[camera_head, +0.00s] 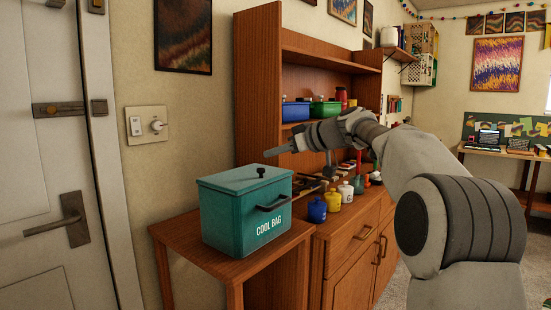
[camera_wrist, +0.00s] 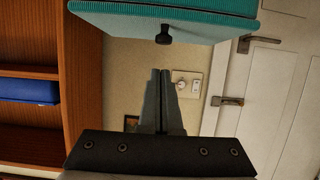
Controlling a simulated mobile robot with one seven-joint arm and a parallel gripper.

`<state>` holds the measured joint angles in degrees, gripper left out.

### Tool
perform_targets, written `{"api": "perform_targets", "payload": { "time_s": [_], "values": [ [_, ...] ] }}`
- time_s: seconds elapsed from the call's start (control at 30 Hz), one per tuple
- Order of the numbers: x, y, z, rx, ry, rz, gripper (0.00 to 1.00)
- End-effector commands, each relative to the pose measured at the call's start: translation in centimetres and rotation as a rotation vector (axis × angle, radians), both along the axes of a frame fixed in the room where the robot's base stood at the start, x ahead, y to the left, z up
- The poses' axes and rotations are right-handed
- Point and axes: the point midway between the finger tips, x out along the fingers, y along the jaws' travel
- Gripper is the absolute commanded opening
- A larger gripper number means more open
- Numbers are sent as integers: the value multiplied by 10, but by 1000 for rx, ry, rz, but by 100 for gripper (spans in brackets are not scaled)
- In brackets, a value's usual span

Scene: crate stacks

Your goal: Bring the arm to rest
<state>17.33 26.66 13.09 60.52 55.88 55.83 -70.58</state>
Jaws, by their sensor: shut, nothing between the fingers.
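My gripper (camera_head: 272,152) is shut and empty in the head view. Its fingers point left, in the air above and just behind the lid knob of the teal cool bag box. In the wrist view my gripper (camera_wrist: 160,74) shows its two fingers together with nothing between them. My arm reaches in from the right, bent at the elbow, above the wooden cabinet.
The lidded cool bag box (camera_head: 225,222) stands on a small wooden table (camera_head: 262,264). A wooden cabinet with shelves (camera_head: 345,245) adjoins it, with blue, yellow and white jars on its top. A door (camera_head: 60,160) is at the left.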

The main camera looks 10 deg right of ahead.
Motion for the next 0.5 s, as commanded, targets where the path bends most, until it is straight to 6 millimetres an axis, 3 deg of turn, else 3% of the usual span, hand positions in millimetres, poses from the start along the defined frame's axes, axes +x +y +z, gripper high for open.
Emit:
{"api": "perform_targets", "payload": {
  "time_s": [0.03,0.23,0.5],
  "values": [
    [-7,-10,-10,1,4,-8,0],
    [-31,-35,-23,2,1,-8,0],
    [-53,-56,-35,2,-3,-5,0]
  ]
}}
